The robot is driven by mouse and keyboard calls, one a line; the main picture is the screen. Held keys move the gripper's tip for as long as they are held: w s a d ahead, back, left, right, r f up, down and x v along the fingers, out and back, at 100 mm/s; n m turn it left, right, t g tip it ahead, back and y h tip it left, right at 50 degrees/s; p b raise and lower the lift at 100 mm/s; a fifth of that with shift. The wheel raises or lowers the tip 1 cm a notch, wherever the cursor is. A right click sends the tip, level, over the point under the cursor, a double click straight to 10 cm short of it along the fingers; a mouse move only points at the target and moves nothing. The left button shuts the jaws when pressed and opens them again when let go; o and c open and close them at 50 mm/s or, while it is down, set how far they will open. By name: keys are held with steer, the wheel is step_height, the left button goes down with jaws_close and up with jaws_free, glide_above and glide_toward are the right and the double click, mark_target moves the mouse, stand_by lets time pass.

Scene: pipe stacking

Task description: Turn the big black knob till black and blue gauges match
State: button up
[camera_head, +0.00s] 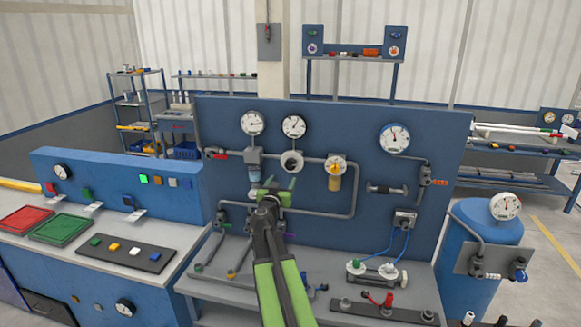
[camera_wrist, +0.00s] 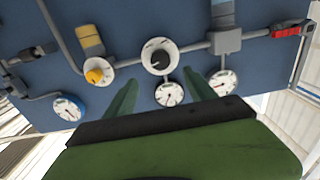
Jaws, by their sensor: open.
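The big black knob (camera_head: 291,162) sits on a white round dial on the blue panel's pipe. It also shows in the wrist view (camera_wrist: 158,57), which looks upside down. My gripper (camera_head: 280,183) is open and empty, just below and left of the knob in the head view. In the wrist view its green fingers (camera_wrist: 163,80) are spread, with the knob beyond the gap, apart from them. A dark-rimmed gauge (camera_head: 294,126) is above the knob. The blue-rimmed gauge (camera_head: 395,137) is at the right, needle roughly upward. Exact readings are too small to compare.
A yellow knob (camera_head: 335,165) is right of the black knob, and another gauge (camera_head: 251,123) is upper left. Pipes and a red-handled valve (camera_head: 218,154) run across the panel. A bench with fittings lies below; a blue tank (camera_head: 485,245) stands right.

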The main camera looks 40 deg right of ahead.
mark_target(290, 166)
steer(key=x, duration=1.3)
steer(key=shift+w+d, duration=0.1)
steer(key=shift+d, duration=0.05)
steer(key=c, duration=1.4)
